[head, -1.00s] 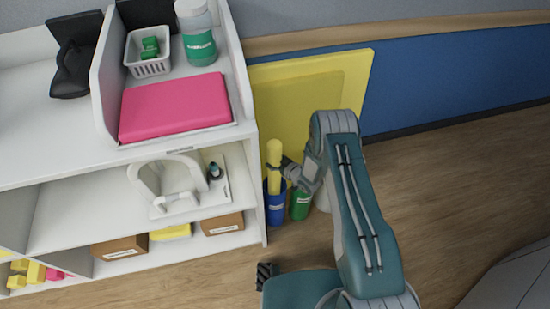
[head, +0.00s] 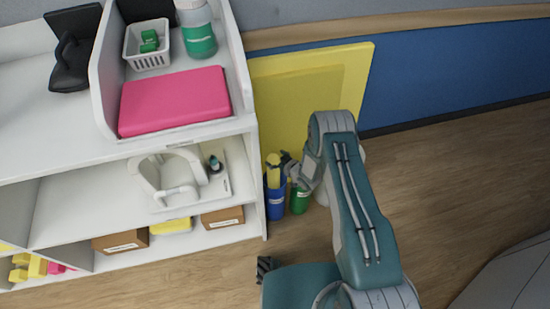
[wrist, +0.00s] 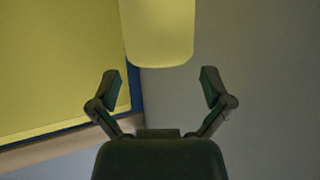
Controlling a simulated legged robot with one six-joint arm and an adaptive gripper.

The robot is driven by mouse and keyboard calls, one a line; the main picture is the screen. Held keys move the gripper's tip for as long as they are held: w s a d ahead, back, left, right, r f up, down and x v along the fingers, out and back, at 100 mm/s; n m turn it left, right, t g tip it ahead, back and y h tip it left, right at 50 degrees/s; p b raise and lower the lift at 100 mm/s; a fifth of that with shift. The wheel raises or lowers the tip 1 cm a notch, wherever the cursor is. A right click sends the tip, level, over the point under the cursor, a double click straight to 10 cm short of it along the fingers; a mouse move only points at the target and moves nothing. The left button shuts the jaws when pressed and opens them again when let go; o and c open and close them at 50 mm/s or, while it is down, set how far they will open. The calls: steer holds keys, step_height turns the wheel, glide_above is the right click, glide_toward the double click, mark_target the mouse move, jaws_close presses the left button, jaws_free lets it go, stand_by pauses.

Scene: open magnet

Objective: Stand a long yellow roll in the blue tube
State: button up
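The long yellow roll (head: 273,172) stands close to upright in the blue tube (head: 276,205), its upper part showing above the rim. The tube is on the floor beside the white shelf's right end. My gripper (head: 282,161) is just right of the roll's upper part. In the wrist view, my gripper (wrist: 160,85) has its two fingers spread wide with nothing between the tips. The roll (wrist: 158,30) shows ahead of the fingers at the top of that view, apart from them. The roll's lower end is hidden inside the tube.
A green tube (head: 300,200) stands right beside the blue one, with a pale one partly hidden behind my arm. Yellow boards (head: 310,80) lean on the blue wall behind. The white shelf (head: 255,190) is close on the left. Floor to the right is open.

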steer(key=shift+s+d, duration=0.1)
steer(key=v, duration=1.1)
steer(key=shift+s+d, duration=0.25)
steer(key=shift+r, duration=0.1)
stand_by(0.4)
